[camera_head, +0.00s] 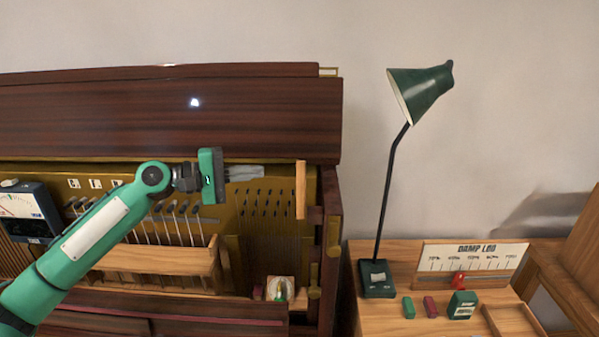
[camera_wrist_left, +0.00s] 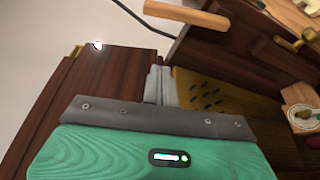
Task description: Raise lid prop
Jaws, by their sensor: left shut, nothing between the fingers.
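The lid prop (camera_head: 301,190) is a short light-wood stick, upright at the right end of the open piano in the head view. Its top is near the lower edge of the dark wood lid (camera_head: 230,110); I cannot tell whether they touch. The prop also shows in the left wrist view (camera_wrist_left: 187,17), beyond the fingers. My left gripper (camera_head: 260,172) is shut and empty, just left of the prop and apart from it, close under the lid's edge. Its grey fingers show together in the left wrist view (camera_wrist_left: 160,86). My right gripper is not in view.
Below the gripper are the piano's pins and hammers (camera_head: 175,220) and a wooden rail (camera_head: 160,260). A meter (camera_head: 35,212) is at the left. A green lamp (camera_head: 420,90) and a "DAMP LOG" board (camera_head: 474,258) stand on the side table at right.

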